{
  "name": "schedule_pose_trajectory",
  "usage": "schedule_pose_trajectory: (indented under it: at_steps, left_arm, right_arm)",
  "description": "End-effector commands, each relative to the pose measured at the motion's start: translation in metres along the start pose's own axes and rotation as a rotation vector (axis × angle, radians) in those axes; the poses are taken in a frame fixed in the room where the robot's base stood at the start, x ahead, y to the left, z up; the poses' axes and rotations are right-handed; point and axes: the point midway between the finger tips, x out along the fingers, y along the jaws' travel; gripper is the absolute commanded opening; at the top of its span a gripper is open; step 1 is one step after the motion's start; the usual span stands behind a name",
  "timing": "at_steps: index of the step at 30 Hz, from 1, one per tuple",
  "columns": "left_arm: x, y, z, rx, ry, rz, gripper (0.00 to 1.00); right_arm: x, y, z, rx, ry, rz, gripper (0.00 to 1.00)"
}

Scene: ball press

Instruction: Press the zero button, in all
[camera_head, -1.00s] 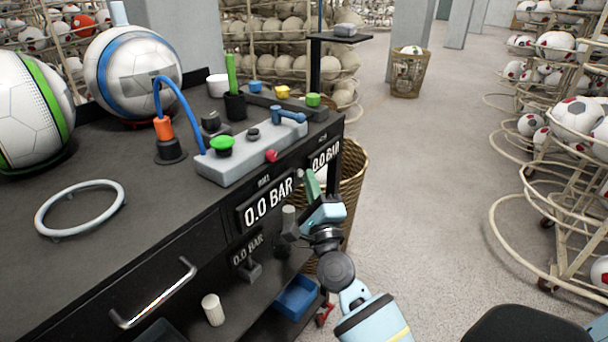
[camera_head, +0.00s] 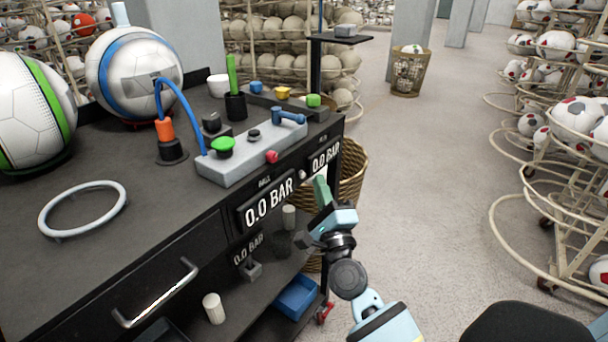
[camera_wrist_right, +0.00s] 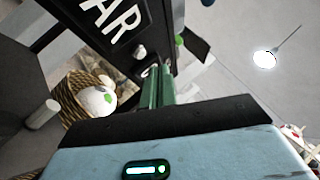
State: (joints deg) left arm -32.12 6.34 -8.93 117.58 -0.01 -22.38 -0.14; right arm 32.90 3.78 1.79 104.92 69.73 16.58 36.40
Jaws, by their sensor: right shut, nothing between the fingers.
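A small white round button (camera_head: 302,174) sits on the cart's front panel between two black readouts. The larger readout (camera_head: 269,202) and the smaller readout (camera_head: 325,158) both begin with 0.0 or show BAR; the larger one reads 0.0 BAR. I cannot read a zero label at the button. My right gripper (camera_head: 319,184) has its green fingers together and empty, just right of the button and apart from it in the head view. In the right wrist view the fingers (camera_wrist_right: 158,80) point at the panel, near a pale knob (camera_wrist_right: 139,52). My left gripper is not in view.
The grey control box (camera_head: 240,160) on the cart top carries a green button, a red knob and a blue lever. A wicker basket (camera_head: 352,178) stands behind my right gripper. A drawer handle (camera_head: 155,295) juts out at the lower left.

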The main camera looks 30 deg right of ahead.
Motion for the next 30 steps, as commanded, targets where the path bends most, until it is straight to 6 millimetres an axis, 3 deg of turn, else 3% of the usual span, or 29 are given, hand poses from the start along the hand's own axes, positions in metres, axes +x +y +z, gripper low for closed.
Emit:
schedule_pose_trajectory:
  at_steps: [15,30]
  left_arm:
    - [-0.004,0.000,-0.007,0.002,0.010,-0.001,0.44]
    - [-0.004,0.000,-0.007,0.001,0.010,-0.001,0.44]
  right_arm:
    - [-0.028,-0.021,-0.020,-0.002,0.000,-0.001,0.00]
    - [-0.029,-0.022,-0.021,-0.001,-0.001,-0.001,0.00]
